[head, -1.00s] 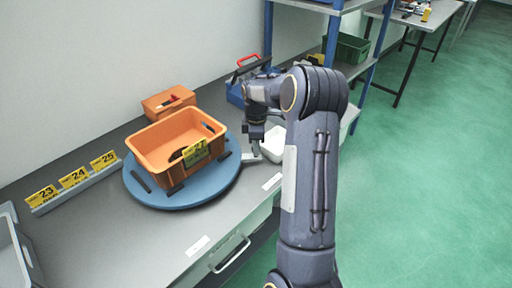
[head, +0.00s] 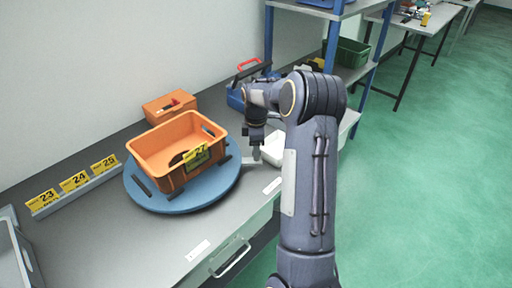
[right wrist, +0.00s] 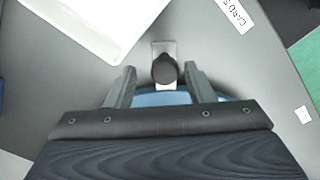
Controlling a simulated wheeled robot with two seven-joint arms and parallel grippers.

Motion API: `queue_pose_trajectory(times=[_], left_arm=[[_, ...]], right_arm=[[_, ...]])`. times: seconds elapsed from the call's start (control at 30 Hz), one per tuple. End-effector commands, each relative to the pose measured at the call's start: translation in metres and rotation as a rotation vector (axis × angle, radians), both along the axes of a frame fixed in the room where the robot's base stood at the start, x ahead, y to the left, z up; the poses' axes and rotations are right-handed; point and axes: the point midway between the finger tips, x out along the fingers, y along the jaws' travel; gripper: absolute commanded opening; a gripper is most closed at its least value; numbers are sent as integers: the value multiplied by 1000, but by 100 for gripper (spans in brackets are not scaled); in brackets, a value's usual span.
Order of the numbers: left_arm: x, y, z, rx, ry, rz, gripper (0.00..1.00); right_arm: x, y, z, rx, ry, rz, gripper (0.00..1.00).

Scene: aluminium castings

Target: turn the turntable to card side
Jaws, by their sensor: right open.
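The turntable is a blue round disc (head: 205,196) on the grey bench, with dark bars on its top. An orange crate (head: 160,165) with a yellow card marked 27 (head: 196,157) stands on it. My right gripper (head: 256,153) points down at the disc's right edge. In the right wrist view its open fingers (right wrist: 160,88) stand either side of a dark round knob (right wrist: 165,69) on a small metal plate, just beyond the fingertips. I cannot tell whether they touch it. A strip of the blue disc (right wrist: 165,98) shows below the knob. My left gripper is not in view.
A white tray (head: 272,150) stands close beside my right gripper. A label reading "CARD S…" (right wrist: 236,14) lies on the bench. An orange box (head: 168,106) and a rail of cards 23, 24, 25 (head: 74,184) are behind and left. A blue shelf frame rises behind.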

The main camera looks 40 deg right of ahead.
Motion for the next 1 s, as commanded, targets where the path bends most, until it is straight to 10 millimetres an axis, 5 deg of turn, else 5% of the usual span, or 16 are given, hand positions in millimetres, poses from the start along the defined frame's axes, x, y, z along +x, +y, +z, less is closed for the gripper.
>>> queue_pose_trajectory(times=[0.17, 0.6, 1.0], left_arm=[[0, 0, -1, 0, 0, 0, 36], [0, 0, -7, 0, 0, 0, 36], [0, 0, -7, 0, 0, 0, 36]], right_arm=[[0, 0, 7, 1, 1, -1, 48], [0, 0, 73, -1, -2, 1, 48], [0, 0, 78, -1, -1, 1, 48]])
